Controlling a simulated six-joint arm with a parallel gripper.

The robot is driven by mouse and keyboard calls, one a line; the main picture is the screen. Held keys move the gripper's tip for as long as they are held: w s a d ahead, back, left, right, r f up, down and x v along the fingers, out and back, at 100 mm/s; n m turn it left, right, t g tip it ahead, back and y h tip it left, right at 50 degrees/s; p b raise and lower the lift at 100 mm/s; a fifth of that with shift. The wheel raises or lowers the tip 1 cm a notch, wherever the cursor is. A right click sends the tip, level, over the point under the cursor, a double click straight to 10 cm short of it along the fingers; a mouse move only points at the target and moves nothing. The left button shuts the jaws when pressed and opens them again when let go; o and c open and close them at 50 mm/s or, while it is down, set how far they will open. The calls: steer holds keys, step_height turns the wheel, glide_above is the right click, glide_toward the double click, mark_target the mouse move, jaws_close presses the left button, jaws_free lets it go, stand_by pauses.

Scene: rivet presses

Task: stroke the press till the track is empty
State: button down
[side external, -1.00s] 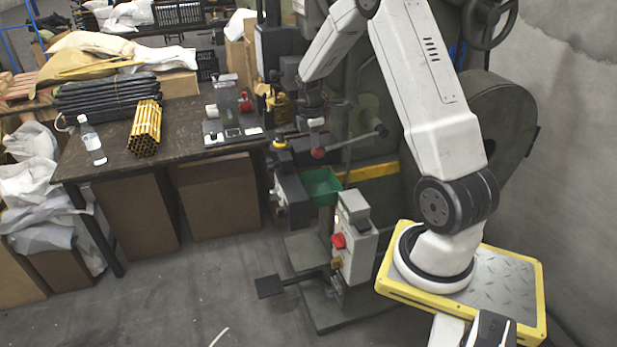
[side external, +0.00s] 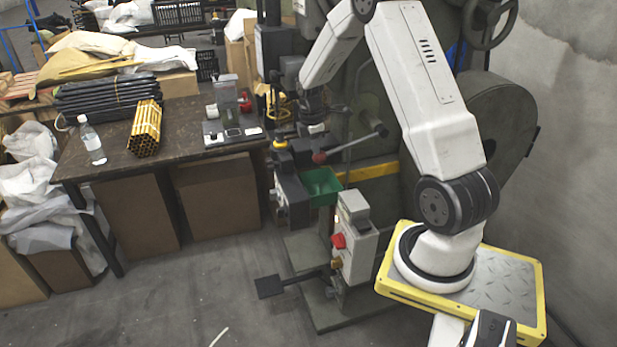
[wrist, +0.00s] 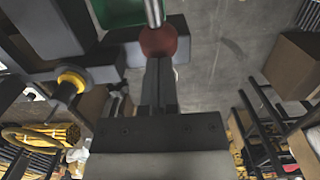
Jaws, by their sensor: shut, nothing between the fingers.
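The press (side external: 358,200) stands right of the bench, with a slanting steel lever (side external: 350,145) ending in a red ball knob (side external: 319,157). The knob also shows in the wrist view (wrist: 158,42), right at my fingertips. My gripper (wrist: 159,62) is shut with nothing between its fingers, and its tips meet or nearly meet the knob; I cannot tell whether they touch. In the side view my gripper (side external: 313,140) is just above the knob. A green bin (side external: 322,188) sits below the lever. I cannot make out the track or any rivets.
A yellow-topped button (side external: 280,143) stands left of the knob. The bench (side external: 180,115) at left holds yellow tubes (side external: 146,128), a bottle (side external: 92,140) and a small device.

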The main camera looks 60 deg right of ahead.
steer(key=shift+f, duration=0.4)
steer(key=shift+r, duration=0.15)
steer(key=shift+w+a+r, duration=0.35)
steer(key=shift+r, duration=0.45)
steer(key=shift+w+a+r, duration=0.35)
steer(key=shift+r, duration=0.5)
steer(key=shift+w+a+r, duration=0.35)
steer(key=shift+r, duration=0.45)
steer(key=s+a+r+m+t, duration=0.15)
steer(key=a+m, duration=0.25)
steer(key=a, duration=1.1)
steer(key=s+a+m+t, duration=0.1)
steer(key=s+a+m, duration=0.1)
steer(key=s+a, duration=0.2)
steer(key=s+a+m+t, duration=0.1)
steer(key=s+a+m, duration=0.2)
steer(key=a, duration=0.6)
steer(key=shift+s+f+y, duration=0.3)
steer(key=shift+s+y, duration=0.1)
steer(key=shift+s, duration=0.4)
